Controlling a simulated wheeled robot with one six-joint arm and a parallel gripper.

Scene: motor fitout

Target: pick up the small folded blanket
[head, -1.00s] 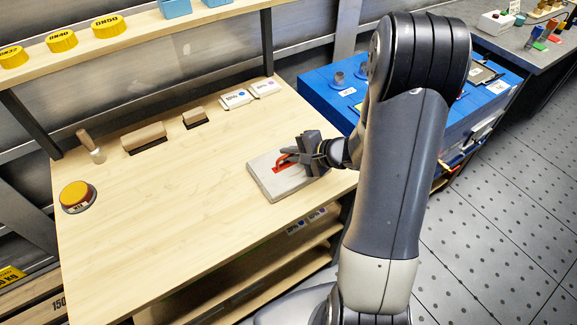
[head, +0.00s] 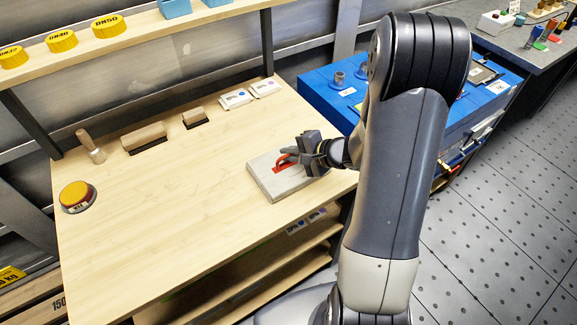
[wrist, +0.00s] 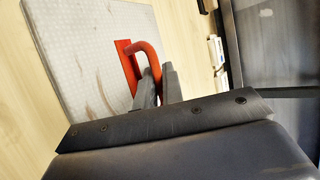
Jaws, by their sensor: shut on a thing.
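The small folded blanket (head: 270,180) looks like a flat grey square pad with a red handle on top. It lies on the wooden bench near its right front edge. In the wrist view the blanket (wrist: 85,60) fills the upper left, with a quilted surface and some brownish marks. Its red handle (wrist: 148,55) rises between my fingers. My gripper (head: 292,156) reaches in from the right, low over the blanket, and is shut on the red handle. The fingers also show in the wrist view (wrist: 160,85). The blanket's right edge is partly hidden by my gripper.
Wooden blocks (head: 145,137) and white boxes (head: 236,98) line the back. A blue case (head: 440,125) stands to the right. The bench's middle is clear.

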